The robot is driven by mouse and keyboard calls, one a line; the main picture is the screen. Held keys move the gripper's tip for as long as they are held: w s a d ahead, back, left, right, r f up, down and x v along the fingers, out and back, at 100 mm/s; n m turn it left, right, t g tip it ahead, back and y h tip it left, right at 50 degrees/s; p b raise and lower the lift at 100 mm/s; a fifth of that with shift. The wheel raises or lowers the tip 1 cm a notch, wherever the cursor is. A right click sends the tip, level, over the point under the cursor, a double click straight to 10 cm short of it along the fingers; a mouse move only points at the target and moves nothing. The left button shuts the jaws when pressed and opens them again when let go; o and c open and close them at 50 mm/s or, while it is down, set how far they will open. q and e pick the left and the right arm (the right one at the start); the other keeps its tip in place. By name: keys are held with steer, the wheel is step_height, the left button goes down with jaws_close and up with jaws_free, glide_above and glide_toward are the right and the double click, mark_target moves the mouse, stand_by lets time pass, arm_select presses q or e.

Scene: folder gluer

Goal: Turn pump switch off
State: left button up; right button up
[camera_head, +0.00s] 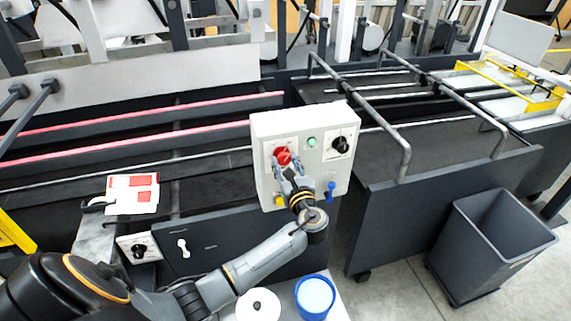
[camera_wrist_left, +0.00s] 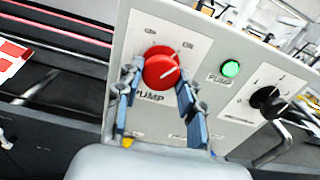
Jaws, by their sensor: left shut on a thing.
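The pump switch is a round red knob (camera_wrist_left: 161,68) on the light grey control box, with OFF and ON marked above it and PUMP below. It also shows in the head view (camera_head: 283,155). A white line on the knob slants up to the right, roughly toward the ON side. My left gripper (camera_head: 287,166) reaches the box from the front, its two fingers on either side of the knob and shut on it; the wrist view shows the fingers (camera_wrist_left: 157,82) too. The green pump lamp (camera_wrist_left: 231,69) looks lit. My right gripper is not in view.
A black rotary knob (camera_head: 340,144) sits right of the lamp (camera_head: 311,142). A blue lever (camera_head: 330,190) and a yellow button (camera_head: 280,201) are lower on the box. A dark bin (camera_head: 478,268) stands at right; a blue-rimmed container (camera_head: 315,296) is below the arm.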

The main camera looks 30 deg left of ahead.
arm_select(q)
steer(key=n+b, duration=0.2)
steer(key=n, duration=0.1)
steer(key=shift+f, duration=0.15)
steer(key=n+b, duration=0.3)
steer(key=n, duration=0.1)
steer(key=n+b, duration=0.3)
steer(key=shift+n, duration=0.3)
steer(key=shift+w+r+n+b, duration=0.1)
steer(key=shift+r+n+b, duration=0.1)
steer(key=shift+n+b, duration=1.15)
steer(key=shift+n, duration=0.25)
steer(key=o, duration=1.2)
steer(key=shift+c, duration=0.2)
steer(key=shift+d, duration=0.1)
